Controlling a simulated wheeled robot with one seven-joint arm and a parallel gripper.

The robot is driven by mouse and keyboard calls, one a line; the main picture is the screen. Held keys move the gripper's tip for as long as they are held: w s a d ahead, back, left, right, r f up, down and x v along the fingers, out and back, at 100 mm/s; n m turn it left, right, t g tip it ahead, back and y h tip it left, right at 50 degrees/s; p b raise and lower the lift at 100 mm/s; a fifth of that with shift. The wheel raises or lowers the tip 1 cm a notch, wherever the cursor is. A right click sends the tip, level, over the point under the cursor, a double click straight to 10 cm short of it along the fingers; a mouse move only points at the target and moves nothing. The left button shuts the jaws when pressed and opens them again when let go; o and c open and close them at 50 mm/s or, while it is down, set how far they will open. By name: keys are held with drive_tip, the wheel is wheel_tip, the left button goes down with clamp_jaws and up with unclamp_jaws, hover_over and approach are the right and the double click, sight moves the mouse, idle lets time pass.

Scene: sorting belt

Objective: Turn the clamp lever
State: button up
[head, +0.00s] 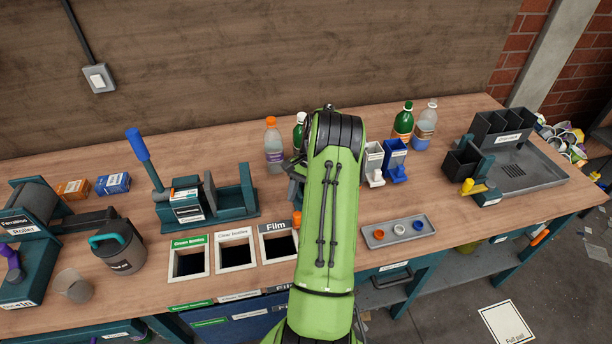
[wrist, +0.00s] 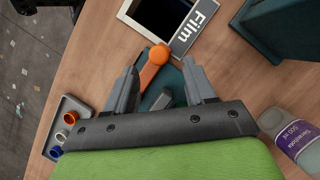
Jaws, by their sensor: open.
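An orange lever with a round knob (wrist: 153,64), which looks like the clamp lever, stands on a dark teal base (wrist: 174,82) in the wrist view. A grey block (wrist: 161,101) sits beside it. My gripper (wrist: 160,73) is open, with one finger on each side of the lever; I cannot tell whether either touches it.
The Film bin (head: 280,245) is just left of the lever. A grey tray (head: 400,232) with several caps lies to the right. A bottle with a purple label (head: 273,147) stands behind.

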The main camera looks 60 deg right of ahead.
drive_tip(key=p+v, duration=0.1)
drive_tip(key=v, duration=0.8)
drive_tip(key=shift+r, duration=0.3)
drive_tip(key=shift+d, duration=0.1)
